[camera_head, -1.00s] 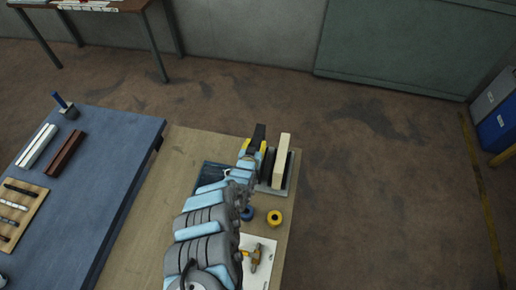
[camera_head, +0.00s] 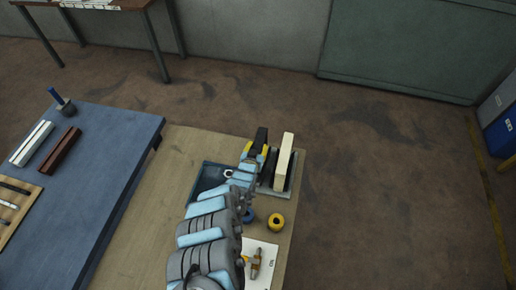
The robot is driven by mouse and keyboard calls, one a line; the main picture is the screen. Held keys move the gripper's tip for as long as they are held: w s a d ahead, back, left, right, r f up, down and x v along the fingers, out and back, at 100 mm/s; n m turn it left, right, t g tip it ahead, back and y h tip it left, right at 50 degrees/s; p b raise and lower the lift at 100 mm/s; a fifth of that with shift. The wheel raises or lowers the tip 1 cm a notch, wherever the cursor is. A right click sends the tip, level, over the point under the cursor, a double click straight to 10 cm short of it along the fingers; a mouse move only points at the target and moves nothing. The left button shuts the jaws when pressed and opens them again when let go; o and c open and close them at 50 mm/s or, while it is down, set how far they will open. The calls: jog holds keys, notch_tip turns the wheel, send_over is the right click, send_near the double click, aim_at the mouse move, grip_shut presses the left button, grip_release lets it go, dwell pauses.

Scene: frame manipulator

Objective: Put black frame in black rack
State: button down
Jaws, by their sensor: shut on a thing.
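My gripper (camera_head: 257,153), with yellow fingers, is shut on a dark upright piece that looks like the black frame (camera_head: 261,138), over the far part of the wooden table. The frame is seen nearly edge-on, and its lower part is hidden by my gripper. Just right of the gripper is a grey-based holder (camera_head: 267,189) with black upright parts and a tall cream slab (camera_head: 284,159). This may be the black rack; I cannot tell for sure. I cannot tell whether the held frame touches the holder.
A dark blue tray (camera_head: 207,178) lies left of my gripper. A yellow roll (camera_head: 275,219), a blue roll (camera_head: 249,215) and a white sheet (camera_head: 262,250) lie nearer. The blue table (camera_head: 112,140) at left carries a white bar (camera_head: 31,143) and a brown bar (camera_head: 61,150).

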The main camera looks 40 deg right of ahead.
jog(key=c, duration=0.7)
grip_release()
jog(key=shift+r, duration=0.15)
jog(key=shift+s+a+r, duration=0.1)
jog(key=shift+s+a, duration=0.05)
jog(key=shift+p+v, duration=1.15)
jog(key=shift+v, duration=2.35)
jog(key=shift+p+v, duration=0.8)
jog(key=shift+v, duration=1.4)
jog(key=shift+a, duration=0.1)
